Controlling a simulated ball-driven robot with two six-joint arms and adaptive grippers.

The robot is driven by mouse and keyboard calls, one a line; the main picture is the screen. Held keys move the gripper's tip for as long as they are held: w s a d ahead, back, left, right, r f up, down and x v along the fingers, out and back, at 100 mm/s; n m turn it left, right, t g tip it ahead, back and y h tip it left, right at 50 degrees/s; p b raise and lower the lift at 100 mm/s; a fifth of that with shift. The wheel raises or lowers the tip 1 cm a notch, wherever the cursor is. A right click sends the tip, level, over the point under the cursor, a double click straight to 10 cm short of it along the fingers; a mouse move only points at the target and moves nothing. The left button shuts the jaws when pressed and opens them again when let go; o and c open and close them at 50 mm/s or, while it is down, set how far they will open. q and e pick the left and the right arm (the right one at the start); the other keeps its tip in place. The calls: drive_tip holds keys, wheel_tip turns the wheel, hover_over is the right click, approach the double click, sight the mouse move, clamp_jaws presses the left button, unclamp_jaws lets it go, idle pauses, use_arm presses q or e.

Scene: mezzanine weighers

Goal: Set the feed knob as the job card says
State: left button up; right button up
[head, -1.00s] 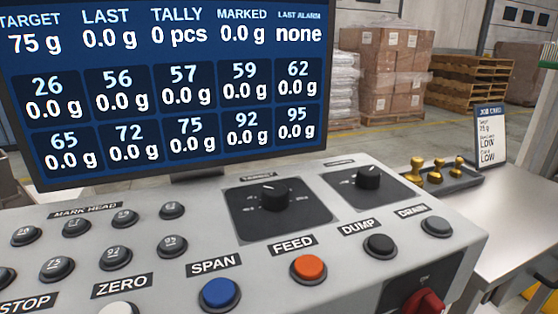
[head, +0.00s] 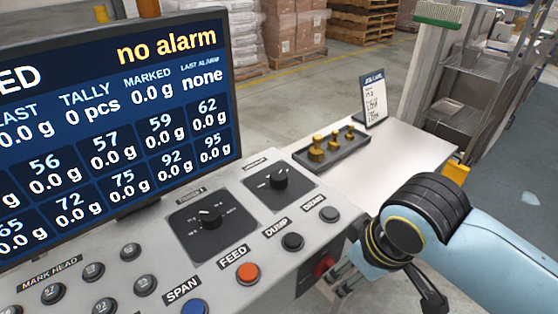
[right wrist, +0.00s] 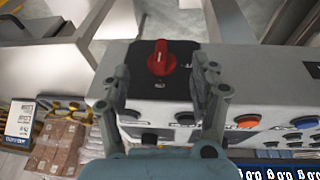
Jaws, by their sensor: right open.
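The console (head: 335,222) carries two black knobs on dark plates: a left knob (head: 209,218) and a right knob (head: 278,178). The small labels above them are hard to read now. A red knob (head: 323,265) sits on the console's front face and also shows in the right wrist view (right wrist: 160,58). The job card (head: 374,98) stands beyond the tray; its text is too small to read now. My right gripper (head: 343,283) is open and empty in front of the red knob. In the right wrist view its fingers (right wrist: 160,80) stand either side of the knob, apart from it. My left gripper is out of view.
The screen (head: 110,130) stands behind the console and reads "no alarm". Orange FEED (head: 248,273), blue SPAN and dark DUMP and DRAIN buttons line the console's near edge. A tray of brass weights (head: 332,146) sits on the white table (head: 410,150).

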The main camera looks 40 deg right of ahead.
sight(279, 175)
wheel_tip(279, 175, up, 8)
drive_tip(key=w+m+p, duration=0.1)
drive_tip(key=w+p, duration=0.1)
drive_tip(key=w+m, duration=0.2)
drive_tip(key=w, duration=0.2)
drive_tip(key=w+m+g, duration=0.1)
drive_tip(key=w+m, duration=0.1)
drive_tip(key=w, duration=0.2)
drive_tip(key=w+d+m, duration=0.1)
drive_tip(key=w+m, duration=0.2)
drive_tip(key=w, duration=0.1)
drive_tip(key=shift+d+r, duration=0.1)
drive_tip(key=shift+r, duration=0.05)
drive_tip(key=w+d+r+m+g+y, duration=0.15)
drive_tip(key=w+r+m, duration=0.35)
drive_tip(key=w, duration=0.5)
drive_tip(key=shift+m+h, duration=0.25)
drive_tip(key=shift+m, duration=0.35)
wheel_tip(279, 175, down, 11)
drive_tip(key=shift+w+a+f+p, duration=0.1)
drive_tip(key=shift+w+p, duration=0.05)
drive_tip(key=shift+p, duration=0.75)
drive_tip(key=c, duration=1.1)
